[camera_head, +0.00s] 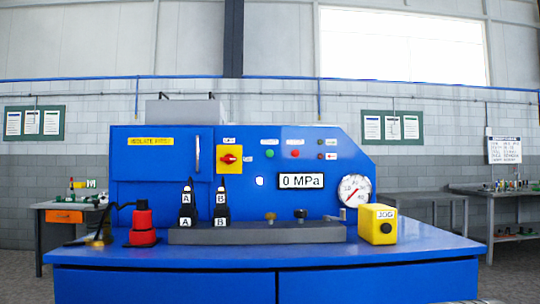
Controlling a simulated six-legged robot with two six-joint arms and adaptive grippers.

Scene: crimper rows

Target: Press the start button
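A blue machine (330,150) stands on a blue bench straight ahead. Its panel has a round green button (269,153) and a round red button (295,153), each under a small label I cannot read. No button is readable as the start button. A red-on-yellow rotary switch (229,158) is left of them. A display (301,181) reads 0 MPa, and a round dial gauge (354,190) is at the right. A yellow box (377,224) marked JOG, with a black button (386,228), stands at the bench's right front.
On the bench (200,260) stand a red device (142,224) with a black hose and two black units (187,208) labelled A and B. A grey bar (255,233) lies before the panel. Side tables stand left (50,206) and right (500,194). The front bench strip is clear.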

